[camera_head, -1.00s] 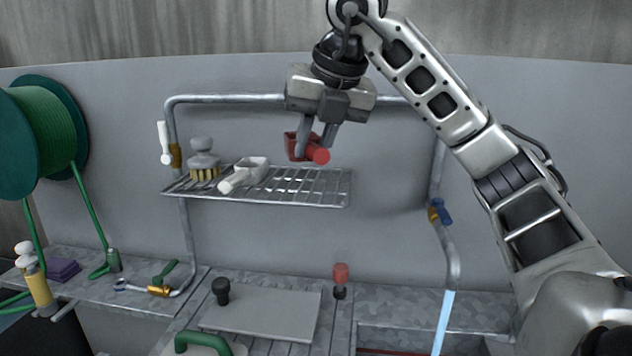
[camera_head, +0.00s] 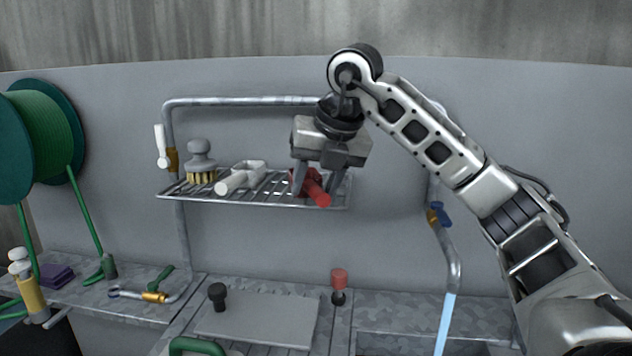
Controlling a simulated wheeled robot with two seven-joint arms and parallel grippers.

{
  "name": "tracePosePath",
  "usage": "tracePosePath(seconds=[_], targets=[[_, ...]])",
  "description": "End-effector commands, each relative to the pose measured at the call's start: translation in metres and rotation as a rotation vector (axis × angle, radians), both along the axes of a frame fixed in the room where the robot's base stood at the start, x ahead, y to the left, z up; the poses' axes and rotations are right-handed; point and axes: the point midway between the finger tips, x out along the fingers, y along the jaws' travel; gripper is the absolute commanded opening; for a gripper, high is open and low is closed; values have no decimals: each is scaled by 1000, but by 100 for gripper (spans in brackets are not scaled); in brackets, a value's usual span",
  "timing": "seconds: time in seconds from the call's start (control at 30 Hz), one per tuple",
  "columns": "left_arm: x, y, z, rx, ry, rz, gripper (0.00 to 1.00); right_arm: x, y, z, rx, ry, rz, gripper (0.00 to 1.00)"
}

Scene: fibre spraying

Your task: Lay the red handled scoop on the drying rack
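The red handled scoop (camera_head: 318,192) lies on the right part of the wire drying rack (camera_head: 262,202), its handle pointing toward me and its red bowl behind, partly hidden by a finger. My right gripper (camera_head: 317,190) is right above the scoop, pointing down. Its fingers are spread to either side of the handle, with a gap visible between handle and right finger. My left gripper is not in view.
A white scoop (camera_head: 243,178) and a grey-topped brush (camera_head: 201,163) stand on the rack's left and middle. A metal pipe (camera_head: 240,101) frames the rack. A green hose reel (camera_head: 40,140) is at far left. The counter with a grey board (camera_head: 260,318) lies below.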

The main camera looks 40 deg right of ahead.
Motion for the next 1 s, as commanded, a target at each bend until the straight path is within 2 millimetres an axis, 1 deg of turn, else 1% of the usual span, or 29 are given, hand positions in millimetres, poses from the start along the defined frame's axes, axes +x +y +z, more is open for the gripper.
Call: tracePosePath(seconds=[0.23, 0.37, 0.5, 0.67, 0.73, 0.8, 1.0], targets=[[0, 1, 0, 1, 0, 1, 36, 0, 0, 1, 1, -1, 0, 42], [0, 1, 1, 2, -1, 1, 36, -3, 1, 10, 0, -4, 0, 42], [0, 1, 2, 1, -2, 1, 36, -14, 2, 33, 1, -6, 2, 42], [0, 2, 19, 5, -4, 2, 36, -32, 2, 76, -2, -9, -2, 42], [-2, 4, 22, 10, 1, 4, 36, -39, 3, 91, -2, -8, -2, 42], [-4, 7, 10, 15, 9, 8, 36, -42, 4, 91, -1, -5, 0, 42], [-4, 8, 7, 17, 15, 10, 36, -48, 4, 103, -1, -3, 0, 42]])
